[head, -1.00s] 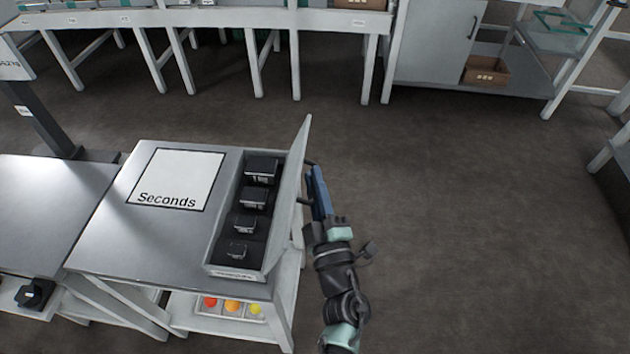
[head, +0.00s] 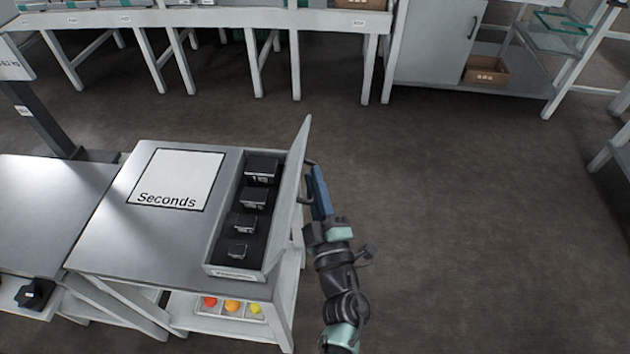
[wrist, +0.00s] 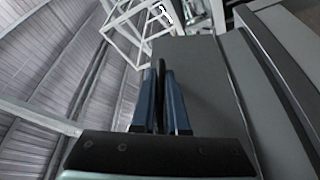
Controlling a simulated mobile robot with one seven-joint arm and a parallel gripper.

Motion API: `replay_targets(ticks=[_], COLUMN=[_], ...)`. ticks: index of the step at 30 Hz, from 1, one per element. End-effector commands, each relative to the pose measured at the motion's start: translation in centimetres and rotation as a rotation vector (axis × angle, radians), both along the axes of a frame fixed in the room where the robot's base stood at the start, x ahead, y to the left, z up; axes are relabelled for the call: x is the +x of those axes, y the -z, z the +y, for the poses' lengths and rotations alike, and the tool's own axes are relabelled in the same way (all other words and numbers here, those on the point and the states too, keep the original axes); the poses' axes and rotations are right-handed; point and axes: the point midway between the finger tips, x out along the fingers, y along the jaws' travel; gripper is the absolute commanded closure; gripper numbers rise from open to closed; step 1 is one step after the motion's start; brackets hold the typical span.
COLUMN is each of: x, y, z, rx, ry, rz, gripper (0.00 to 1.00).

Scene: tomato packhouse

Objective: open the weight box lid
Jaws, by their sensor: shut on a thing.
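The weight box (head: 238,272) sits at the right edge of the metal table. Its lid (head: 289,200) stands open, roughly upright, along the box's right side. Several black weights (head: 253,198) lie in a row in the dark tray inside. My gripper (head: 308,180) is to the right of the lid, at its outer face. In the wrist view the blue fingers (wrist: 161,95) are closed around a thin dark bar, which appears to be the lid's handle (wrist: 158,72), beside the grey lid panel (wrist: 200,90). The fingertips are partly hidden behind the lid in the head view.
A white "Seconds" sheet (head: 176,180) lies on the table left of the box. A tray of coloured balls (head: 232,305) is on the shelf below. The floor (head: 470,220) to the right is clear. A long bench (head: 230,20) stands at the back.

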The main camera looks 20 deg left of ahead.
Motion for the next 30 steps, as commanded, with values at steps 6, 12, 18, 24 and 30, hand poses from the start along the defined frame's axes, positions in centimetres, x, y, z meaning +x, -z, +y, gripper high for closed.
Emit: replay_targets(ticks=[6,12,18,24,30], x=[-0.2,-0.5,-0.6,-0.6,-0.6], y=[-1.3,-1.7,-1.5,-1.5,-1.5], z=[0.8,1.7,1.9,1.9,2.0], rx=[-0.097,-0.208,-0.236,-0.234,-0.234], ry=[0.001,-0.001,-0.001,-0.001,-0.001], rz=[-0.025,-0.057,-0.067,-0.067,-0.067], gripper=[1.0,1.0,1.0,0.86,0.58])
